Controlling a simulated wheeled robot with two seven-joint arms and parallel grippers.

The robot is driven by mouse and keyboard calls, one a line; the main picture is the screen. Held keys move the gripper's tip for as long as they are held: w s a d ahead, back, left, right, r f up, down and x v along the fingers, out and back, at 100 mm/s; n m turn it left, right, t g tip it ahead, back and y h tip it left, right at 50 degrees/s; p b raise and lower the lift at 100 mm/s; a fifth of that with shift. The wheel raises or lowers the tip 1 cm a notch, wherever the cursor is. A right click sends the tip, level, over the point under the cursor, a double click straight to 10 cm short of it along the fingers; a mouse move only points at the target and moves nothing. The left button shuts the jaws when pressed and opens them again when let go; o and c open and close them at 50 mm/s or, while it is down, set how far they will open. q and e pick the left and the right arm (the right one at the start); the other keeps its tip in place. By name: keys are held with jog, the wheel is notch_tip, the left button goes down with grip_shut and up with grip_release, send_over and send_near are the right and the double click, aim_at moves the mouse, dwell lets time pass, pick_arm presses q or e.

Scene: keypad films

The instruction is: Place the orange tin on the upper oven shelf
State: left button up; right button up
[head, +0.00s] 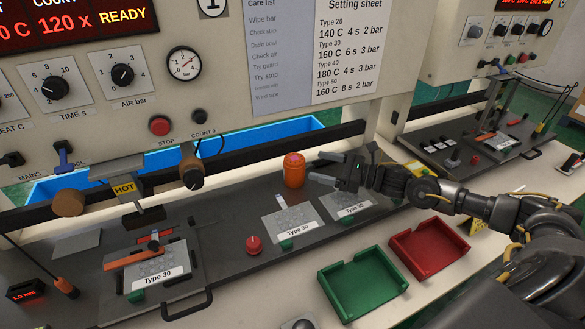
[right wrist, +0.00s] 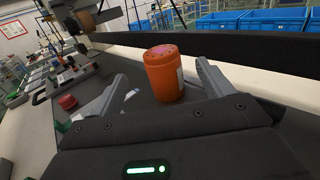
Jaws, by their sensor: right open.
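The orange tin (head: 294,172) stands upright on the dark bench plate, near its back edge, with a pinkish top. My right gripper (head: 321,167) is open just to the right of the tin, its fingers pointing at it. In the right wrist view the tin (right wrist: 163,76) shows in the gap between the two spread fingers (right wrist: 162,74), with a pale label on its right side. It does not look gripped; whether a finger touches it I cannot tell. My left gripper is not in view. No oven shelf shows in these frames.
A green tray (head: 357,312) and a red tray (head: 429,275) lie in front of the dark plate. Keypad films labelled Type 30 (head: 297,231) and a red knob (head: 254,244) lie left of my gripper. A hot press (head: 124,188) stands left; a blue bin (head: 250,143) is behind.

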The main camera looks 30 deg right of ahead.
aim_at(297, 158)
jog(key=x, duration=0.2)
jog(key=shift+w+a+p, duration=0.15)
jog(key=shift+w+p, duration=0.15)
jog(key=shift+w, duration=0.05)
jog(key=shift+w+a+f, duration=0.1)
jog(key=shift+w+a, duration=0.15)
jog(key=shift+a, duration=0.05)
jog(key=shift+w+a+r+p, duration=0.2)
jog(key=shift+w+a+p, duration=0.05)
jog(key=shift+p, duration=0.15)
jog(key=p+x, duration=0.1)
jog(key=x, duration=0.2)
jog(key=shift+w+a+f+p, duration=0.2)
jog(key=shift+w+a+p, duration=0.1)
jog(key=shift+p, duration=0.1)
jog(key=shift+w+a+f, duration=0.1)
jog(key=shift+w+a, duration=0.15)
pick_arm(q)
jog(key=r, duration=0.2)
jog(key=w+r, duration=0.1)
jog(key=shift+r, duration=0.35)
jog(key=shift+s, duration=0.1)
pick_arm(e)
jog(key=c, duration=1.2)
